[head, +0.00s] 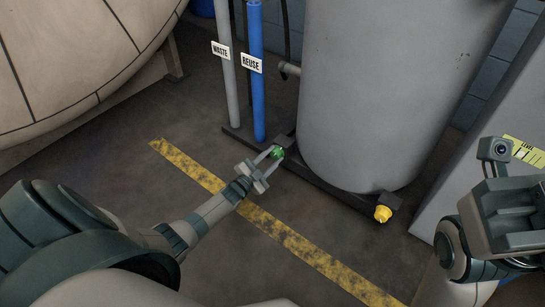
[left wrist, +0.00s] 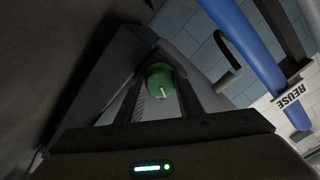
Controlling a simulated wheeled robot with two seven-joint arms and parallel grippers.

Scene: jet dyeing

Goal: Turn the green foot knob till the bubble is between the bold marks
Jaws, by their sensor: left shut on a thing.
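The green foot knob (head: 278,152) sits low at the left front corner of the tank's base. My left gripper (head: 272,154) is shut on it, one finger on each side. In the left wrist view the green knob (left wrist: 160,82) shows between the fingers, with a pale line on its face.
A yellow knob (head: 383,213) is at the base's right corner. The grey tank (head: 385,90) stands on the dark base. A grey WASTE pipe (head: 226,70) and blue REUSE pipe (head: 256,75) rise behind the green knob. A worn yellow line (head: 310,252) crosses the clear floor.

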